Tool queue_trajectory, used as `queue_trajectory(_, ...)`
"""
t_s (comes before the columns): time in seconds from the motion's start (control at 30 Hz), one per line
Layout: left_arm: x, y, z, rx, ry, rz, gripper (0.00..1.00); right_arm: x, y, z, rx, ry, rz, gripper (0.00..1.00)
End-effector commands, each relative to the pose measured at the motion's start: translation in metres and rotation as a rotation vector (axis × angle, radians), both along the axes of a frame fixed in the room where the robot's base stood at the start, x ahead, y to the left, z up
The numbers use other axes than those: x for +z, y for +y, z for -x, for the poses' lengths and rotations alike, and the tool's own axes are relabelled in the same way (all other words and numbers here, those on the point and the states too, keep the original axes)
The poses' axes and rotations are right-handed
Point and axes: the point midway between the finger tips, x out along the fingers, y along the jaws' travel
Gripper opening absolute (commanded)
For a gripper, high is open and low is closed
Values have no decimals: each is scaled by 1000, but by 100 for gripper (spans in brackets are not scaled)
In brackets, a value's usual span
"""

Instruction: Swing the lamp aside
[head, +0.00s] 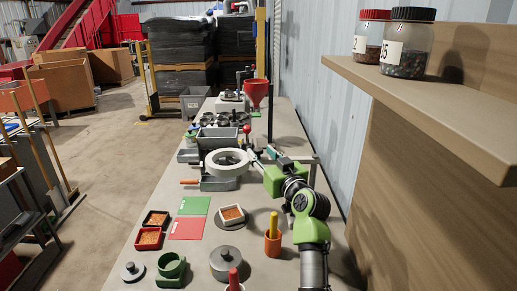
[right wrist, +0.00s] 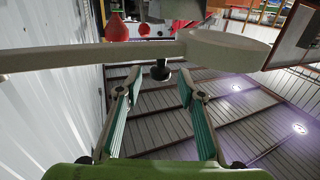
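The lamp has a pale ring-shaped head (head: 227,163) over the middle of the bench. In the right wrist view its head (right wrist: 228,48) is at upper right, and its pale straight arm (right wrist: 90,57) runs across to the left. A dark knob (right wrist: 160,70) sits on the lamp arm. My right gripper (head: 259,151) is beside the right side of the lamp head. In the right wrist view its teal-padded fingers (right wrist: 160,84) are apart, with the knob showing between the tips; contact is not visible. My left gripper is out of view.
A red-ball lever (head: 246,129) and a grey hopper (head: 218,138) stand close behind the lamp. A red funnel (head: 257,91) is farther back. Green and red mats (head: 187,228), small trays and pots fill the near bench. A shelf (head: 430,90) overhangs at right.

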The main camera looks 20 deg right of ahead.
Motion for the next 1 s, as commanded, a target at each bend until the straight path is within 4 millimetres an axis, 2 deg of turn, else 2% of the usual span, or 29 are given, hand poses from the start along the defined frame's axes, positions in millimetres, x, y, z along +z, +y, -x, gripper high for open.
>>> queue_trajectory(0.1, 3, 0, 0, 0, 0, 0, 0, 1, 2, -15, 0, 0, -2, 35)
queue_trajectory(0.23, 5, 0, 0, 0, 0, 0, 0, 1, 3, -25, 0, -1, -1, 35)
queue_trajectory(0.63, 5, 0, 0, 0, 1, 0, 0, 0, 4, -30, 0, 0, -1, 35)
queue_trajectory(0.67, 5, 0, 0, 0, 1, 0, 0, 0, 4, -30, 0, 0, -1, 30)
queue_trajectory(0.77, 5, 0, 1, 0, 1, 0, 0, 0, 3, -30, 0, 0, -1, 4)
queue_trajectory(0.8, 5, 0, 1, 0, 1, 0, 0, 0, 3, -30, 0, 0, -1, 0)
queue_trajectory(1.0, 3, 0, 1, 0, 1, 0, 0, -1, 2, -28, 6, -1, 1, 0)
